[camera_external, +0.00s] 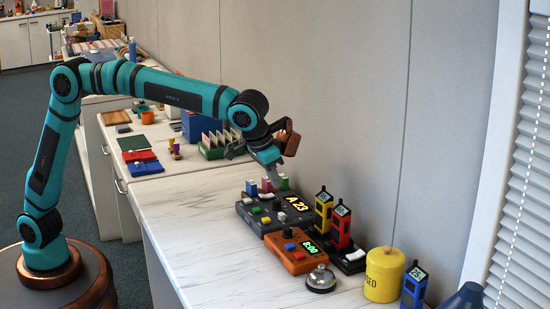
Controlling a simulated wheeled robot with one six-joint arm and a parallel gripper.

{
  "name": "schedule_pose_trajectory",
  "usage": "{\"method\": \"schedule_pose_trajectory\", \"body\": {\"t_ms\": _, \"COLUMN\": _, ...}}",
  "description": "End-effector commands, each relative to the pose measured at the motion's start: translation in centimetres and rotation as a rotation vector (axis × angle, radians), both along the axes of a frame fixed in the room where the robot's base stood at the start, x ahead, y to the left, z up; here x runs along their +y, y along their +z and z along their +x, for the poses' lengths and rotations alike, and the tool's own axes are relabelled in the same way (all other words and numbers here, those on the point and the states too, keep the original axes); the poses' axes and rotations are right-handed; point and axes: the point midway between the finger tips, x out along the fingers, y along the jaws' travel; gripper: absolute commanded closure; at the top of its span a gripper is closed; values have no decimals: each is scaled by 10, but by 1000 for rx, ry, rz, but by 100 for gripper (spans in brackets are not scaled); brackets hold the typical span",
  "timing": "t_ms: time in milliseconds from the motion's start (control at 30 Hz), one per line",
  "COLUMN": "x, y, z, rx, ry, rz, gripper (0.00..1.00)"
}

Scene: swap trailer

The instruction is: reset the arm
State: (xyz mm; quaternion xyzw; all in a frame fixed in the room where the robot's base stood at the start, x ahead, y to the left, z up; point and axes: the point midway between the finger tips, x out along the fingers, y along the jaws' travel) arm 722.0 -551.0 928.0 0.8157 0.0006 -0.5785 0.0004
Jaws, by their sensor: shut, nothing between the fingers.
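My arm is teal with dark joints and rises from a brown round base at the left. It reaches right across the counter (180,205). My gripper (272,160) is shut and empty, pointing down above the far end of a dark grey control box (275,222). Small coloured blocks stand at that end, close below the fingers; I cannot tell whether they touch. The grey box shows "A 23" in yellow.
An orange box (290,262), a silver bell (320,281), a yellow canister (383,275) and several handheld devices, one blue (414,286), stand at the near right. A green card box (213,151) is farther back. A wall runs behind. The counter's near left is clear.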

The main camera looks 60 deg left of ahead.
Motion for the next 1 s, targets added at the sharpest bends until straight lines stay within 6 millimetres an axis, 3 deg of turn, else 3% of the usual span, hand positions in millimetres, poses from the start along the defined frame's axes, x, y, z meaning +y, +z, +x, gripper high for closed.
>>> {"method": "schedule_pose_trajectory", "body": {"t_ms": 400, "x": 1, "y": 1, "z": 0, "rx": -1, "ry": 0, "rz": -1, "gripper": 100}}
{"method": "schedule_pose_trajectory", "body": {"t_ms": 533, "x": 15, "y": 12, "z": 0, "rx": -15, "ry": -3, "rz": -15, "gripper": 100}}
{"method": "schedule_pose_trajectory", "body": {"t_ms": 667, "x": 51, "y": 36, "z": 1, "rx": -52, "ry": -11, "rz": -49, "gripper": 100}}
{"method": "schedule_pose_trajectory", "body": {"t_ms": 1000, "x": 167, "y": 105, "z": -15, "rx": -198, "ry": -39, "rz": -146, "gripper": 100}}
